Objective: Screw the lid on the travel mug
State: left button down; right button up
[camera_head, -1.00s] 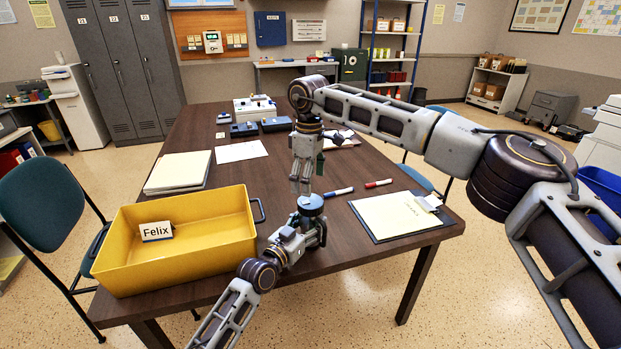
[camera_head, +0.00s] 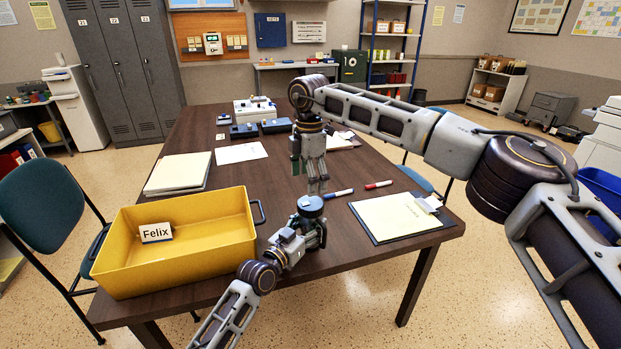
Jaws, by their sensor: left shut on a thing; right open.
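The travel mug, with its blue lid (camera_head: 311,203) on top, stands upright near the front of the dark table. The lid sits at the mug's top; whether its thread is tight cannot be told. My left gripper (camera_head: 315,235) is shut around the mug's body and hides most of it. My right gripper (camera_head: 318,188) points down just above the lid. It is open and empty, and its fingertips seem apart from the lid.
A yellow tray (camera_head: 225,207) labelled Felix stands close on the left. A paper stack (camera_head: 178,174) and blue boxes (camera_head: 243,130) are farther back.

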jog(key=n, duration=0.8)
jog(key=shift+d+n, duration=0.1)
jog(key=shift+n, duration=0.3)
jog(key=n, duration=0.4)
jog(key=shift+r+n, duration=0.1)
jog(key=shift+n, duration=0.3)
jog(key=n, duration=0.4)
jog(key=shift+d, duration=0.1)
jog(key=n, duration=0.4)
jog(key=shift+n, duration=0.3)
jog(key=n, duration=0.8)
jog(key=shift+s, duration=0.1)
jog(key=n, duration=0.4)
jog(key=shift+d, duration=0.1)
